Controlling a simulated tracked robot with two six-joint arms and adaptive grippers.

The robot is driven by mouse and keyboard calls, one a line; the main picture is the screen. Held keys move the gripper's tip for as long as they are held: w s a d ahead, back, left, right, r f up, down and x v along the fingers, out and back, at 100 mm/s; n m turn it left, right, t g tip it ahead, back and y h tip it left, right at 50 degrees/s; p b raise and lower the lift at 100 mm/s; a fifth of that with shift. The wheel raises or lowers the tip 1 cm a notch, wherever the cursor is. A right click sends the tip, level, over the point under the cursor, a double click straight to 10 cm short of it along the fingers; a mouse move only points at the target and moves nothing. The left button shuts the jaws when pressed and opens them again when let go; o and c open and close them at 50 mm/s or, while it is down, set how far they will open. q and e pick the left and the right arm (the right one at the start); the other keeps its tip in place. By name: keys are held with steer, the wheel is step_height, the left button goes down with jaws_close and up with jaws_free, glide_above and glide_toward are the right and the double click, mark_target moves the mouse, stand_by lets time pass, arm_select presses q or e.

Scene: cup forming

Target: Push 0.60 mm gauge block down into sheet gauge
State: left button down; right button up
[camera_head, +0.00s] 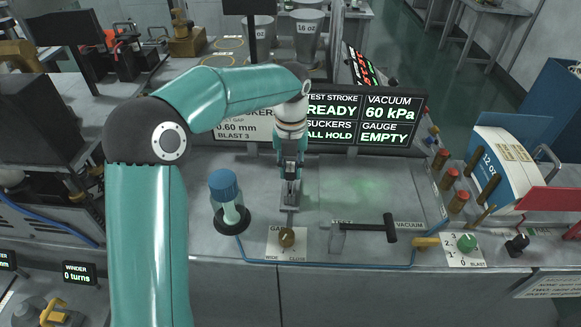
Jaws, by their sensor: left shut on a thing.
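My left gripper (290,172) reaches in from the upper left and points down over the grey worktop, left of its middle. It is shut on the 0.60 mm gauge block, a small grey piece that is largely hidden by the fingers. Just below the fingertips is a small grey metal fitting (290,202), which looks like the sheet gauge. I cannot tell whether the block touches it or is seated in it. The display (384,122) behind reads GAUGE EMPTY, VACUUM 60 kPa and 0.60 mm. My right gripper is not in view.
A dark T-shaped handle (376,228) and a green blast knob (466,243) lie to the right.

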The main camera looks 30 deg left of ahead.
mark_target(290, 180)
arm_select(q)
steer(key=shift+f+b, duration=1.3)
steer(key=shift+f, duration=0.85)
steer(key=c, duration=0.9)
jaws_free()
steer(key=shift+c, duration=0.2)
step_height(290, 180, up, 12)
steer(key=shift+f, duration=0.1)
